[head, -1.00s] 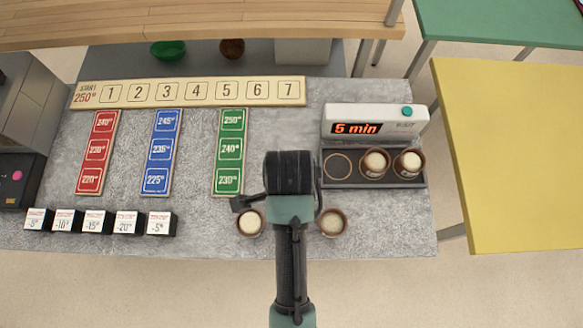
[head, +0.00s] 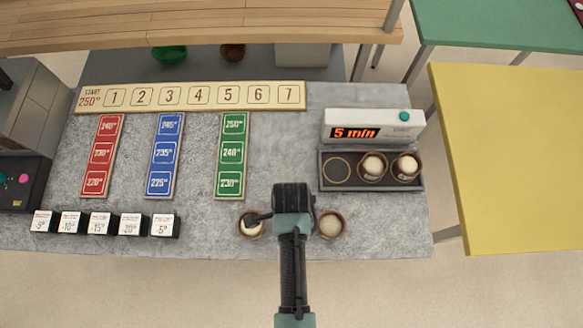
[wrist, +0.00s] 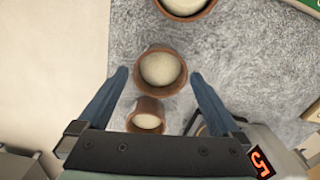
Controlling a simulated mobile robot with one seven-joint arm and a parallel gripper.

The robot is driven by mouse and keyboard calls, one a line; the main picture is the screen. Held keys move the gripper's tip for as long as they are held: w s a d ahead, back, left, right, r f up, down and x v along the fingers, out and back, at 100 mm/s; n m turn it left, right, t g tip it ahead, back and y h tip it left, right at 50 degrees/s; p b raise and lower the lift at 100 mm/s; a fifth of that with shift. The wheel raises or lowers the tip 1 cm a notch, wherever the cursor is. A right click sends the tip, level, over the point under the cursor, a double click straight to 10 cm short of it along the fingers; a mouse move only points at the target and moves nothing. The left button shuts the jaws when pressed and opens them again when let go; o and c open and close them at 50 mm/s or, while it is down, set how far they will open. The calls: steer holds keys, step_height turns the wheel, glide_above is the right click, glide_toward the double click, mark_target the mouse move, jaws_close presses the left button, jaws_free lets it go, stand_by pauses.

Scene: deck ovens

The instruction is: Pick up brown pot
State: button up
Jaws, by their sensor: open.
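Brown pots with pale contents stand in a row near the counter's front edge. The head view shows a left pot (head: 251,227) and a right pot (head: 331,225). The wrist view shows a middle pot (wrist: 162,69) between my open fingers, with another pot above it (wrist: 186,4) and one below it (wrist: 147,116). My arm hides the middle pot in the head view. My gripper (wrist: 159,75) is open and empty, also seen over the row in the head view (head: 292,212). Contact with the pot cannot be told.
Two more filled brown pots (head: 374,166) (head: 405,166) sit in the grey tray (head: 348,186), whose left ring is empty. Behind it is a timer (head: 368,126) reading 5 min. Small black-and-white blocks (head: 100,223) stand at front left. Coloured strips (head: 232,156) lie flat on the counter.

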steer(key=shift+f, duration=1.2)
steer(key=shift+c, duration=0.3)
steer(key=c, duration=1.3)
steer(key=shift+o, duration=0.2)
steer(key=shift+r, duration=0.15)
